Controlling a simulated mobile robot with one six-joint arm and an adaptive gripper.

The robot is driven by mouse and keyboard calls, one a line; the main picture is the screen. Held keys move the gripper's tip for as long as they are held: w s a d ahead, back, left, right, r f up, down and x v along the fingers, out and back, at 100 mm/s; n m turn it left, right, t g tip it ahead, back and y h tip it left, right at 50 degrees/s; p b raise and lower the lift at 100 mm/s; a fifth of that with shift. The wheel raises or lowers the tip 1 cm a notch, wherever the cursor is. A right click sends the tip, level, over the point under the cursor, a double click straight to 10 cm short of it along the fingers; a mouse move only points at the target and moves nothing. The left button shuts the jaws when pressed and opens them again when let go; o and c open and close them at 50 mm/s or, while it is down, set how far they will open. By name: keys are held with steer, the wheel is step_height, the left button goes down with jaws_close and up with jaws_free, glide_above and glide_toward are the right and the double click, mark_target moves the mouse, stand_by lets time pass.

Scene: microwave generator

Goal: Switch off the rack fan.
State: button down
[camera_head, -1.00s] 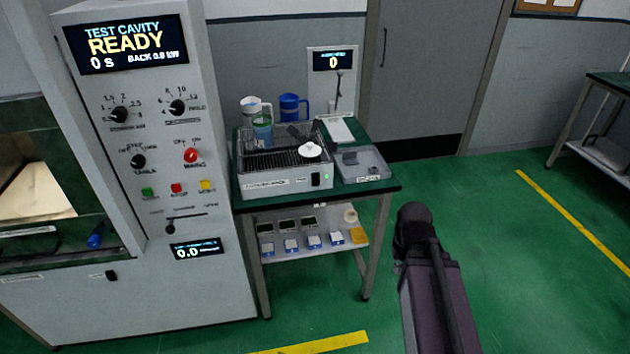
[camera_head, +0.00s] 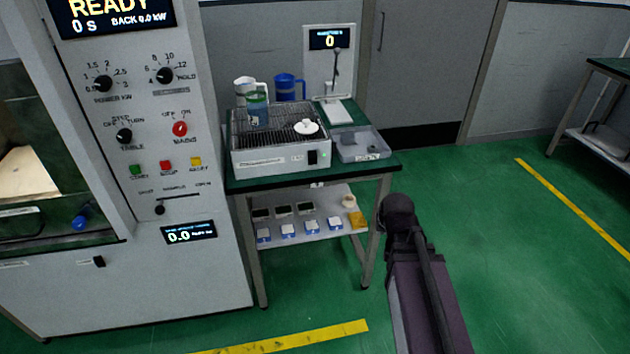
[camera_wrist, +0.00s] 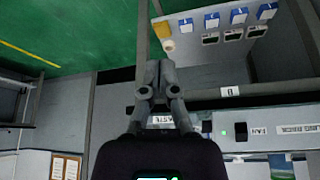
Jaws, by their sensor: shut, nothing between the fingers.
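The cooling rack (camera_head: 245,166) is a pale box with a dark wire grille on top, standing on the green-topped table. On its front is a black rocker switch (camera_head: 313,158), right of a small label. The wrist view shows this switch (camera_wrist: 241,131) beside a label reading FAN (camera_wrist: 259,131), with a small green light (camera_wrist: 209,128) nearby. The switch's position is too small to tell. My gripper (camera_wrist: 153,66) is shut and empty in the wrist view, apart from the switch, which is to its lower right there. In the head view only my arm shows clearly.
Jugs (camera_head: 285,87) and a white disc (camera_head: 305,128) are at the rack. A grey tray (camera_head: 362,151) sits right of it. The cavity's control panel (camera_head: 150,110) stands left. A lower shelf (camera_head: 330,200) holds small items. Green floor is open to the right.

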mark_target(313, 162)
steer(key=w+a+f+n+t+y+b, duration=0.25)
steer(key=w+a+t+b, duration=0.95)
steer(key=b, duration=0.6)
steer(key=shift+s+a+r+t+y+b, duration=0.1)
steer(key=shift+s+a+t+y+b, duration=0.15)
steer(key=shift+a+t+y+b, duration=1.05)
steer(key=shift+s+a+r+t+y+b, duration=0.1)
steer(key=shift+s+a+t+y+b, duration=0.2)
steer(key=shift+t+b, duration=1.15)
steer(key=shift+s+a+t+y+b, duration=0.2)
steer(key=shift+a+t+y+b, duration=0.4)
steer(key=shift+b, duration=1.6)
steer(key=shift+w+a+r, duration=0.1)
steer(key=shift+a, duration=0.2)
steer(key=p+x, duration=0.1)
steer(key=x, duration=0.2)
steer(key=w+f+p+x, duration=0.1)
steer(key=p+x, duration=0.1)
steer(key=x, duration=0.2)
steer(key=f+p+x, duration=0.1)
steer(key=p+x, duration=0.1)
steer(key=x, duration=0.2)
steer(key=shift+w+a+r, duration=0.1)
steer(key=shift+w+a, duration=0.2)
steer(key=shift+w, duration=0.05)
steer(key=shift+w+a, duration=0.2)
steer(key=shift+w, duration=0.4)
